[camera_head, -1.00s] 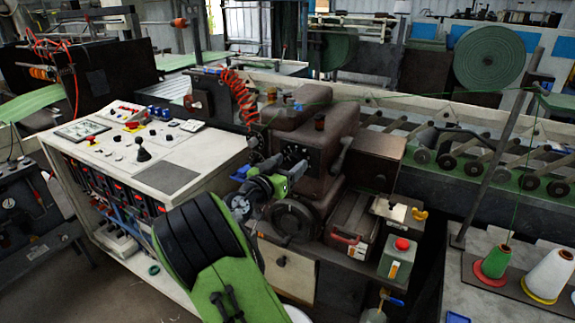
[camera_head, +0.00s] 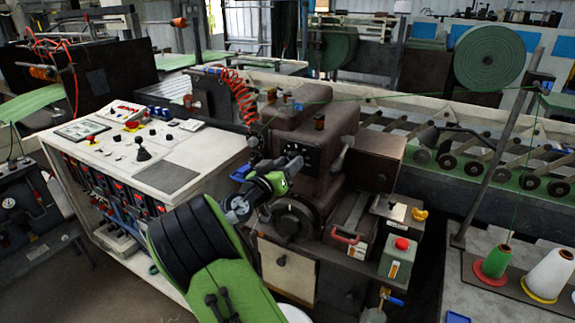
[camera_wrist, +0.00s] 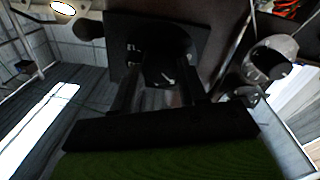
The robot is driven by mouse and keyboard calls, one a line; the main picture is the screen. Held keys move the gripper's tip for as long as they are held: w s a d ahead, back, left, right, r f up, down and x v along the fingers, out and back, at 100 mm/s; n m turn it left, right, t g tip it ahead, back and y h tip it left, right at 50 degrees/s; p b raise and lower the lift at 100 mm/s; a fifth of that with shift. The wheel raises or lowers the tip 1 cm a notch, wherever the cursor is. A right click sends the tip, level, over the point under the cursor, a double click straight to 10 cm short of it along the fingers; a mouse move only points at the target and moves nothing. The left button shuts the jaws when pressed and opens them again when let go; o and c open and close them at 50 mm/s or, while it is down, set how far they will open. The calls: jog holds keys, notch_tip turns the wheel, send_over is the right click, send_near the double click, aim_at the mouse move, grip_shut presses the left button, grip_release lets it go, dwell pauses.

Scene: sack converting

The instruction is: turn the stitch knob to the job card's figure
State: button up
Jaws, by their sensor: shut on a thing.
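The brown sewing head (camera_head: 335,135) stands right of centre in the head view. My gripper (camera_head: 291,162) is at its front left face, and my own wrist partly covers that spot. In the wrist view, my gripper (camera_wrist: 160,92) has its two dark fingers on either side of a dark knob (camera_wrist: 160,68) with a short white mark. The fingers are shut on the knob, in front of a dark square plate (camera_wrist: 190,42). The dial figures cannot be read. No job card figure is legible in either view.
A white control console (camera_head: 185,150) with buttons and a lever stands at left. A black handwheel (camera_head: 292,222) is just below my gripper. A box with a red button (camera_head: 402,244) stands at right. A coiled red hose (camera_head: 240,95) hangs above left.

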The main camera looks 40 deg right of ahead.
jog(key=n+p, duration=0.4)
jog(key=n, duration=0.7)
jog(key=shift+f+t, duration=0.15)
jog(key=shift+t, duration=0.15)
jog(key=shift+n, duration=0.4)
jog(key=o, duration=1.1)
jog(key=shift+c, duration=0.2)
jog(key=shift+a, duration=0.1)
jog(key=v, duration=1.5)
jog(key=shift+a+b, duration=0.35)
jog(key=shift+f, duration=0.2)
